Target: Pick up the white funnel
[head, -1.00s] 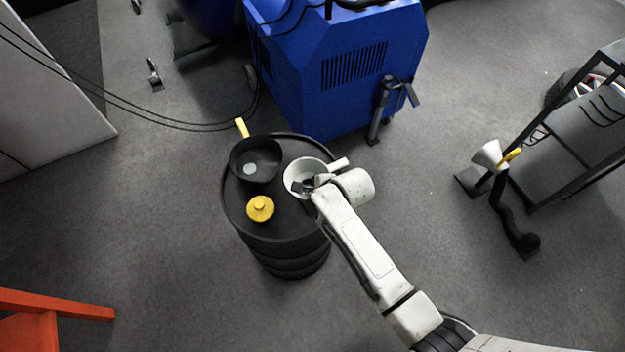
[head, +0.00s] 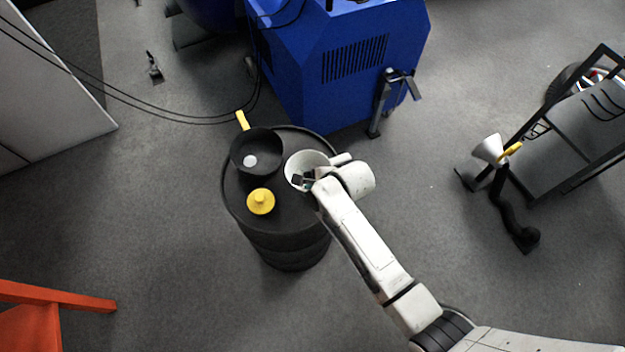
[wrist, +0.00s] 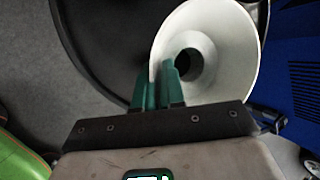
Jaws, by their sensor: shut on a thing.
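The white funnel (head: 298,161) is at the right side of the black drum's top (head: 283,225) in the head view, with its wide mouth facing up. In the wrist view the funnel (wrist: 231,45) shows its cone and dark centre hole. My gripper (head: 302,181) is at the near side of the funnel. Its teal fingers (wrist: 162,82) are shut on the funnel's wall at the left of the cone in the wrist view. My wrist hides part of the near rim. I cannot tell whether the funnel touches the drum top.
A black pan (head: 262,146) with a yellow handle and a yellow knobbed lid (head: 261,202) are on the drum, left of the funnel. A blue machine (head: 350,65) stands behind. A white cone on a black stand (head: 488,149) and a dark rack (head: 575,130) are at right.

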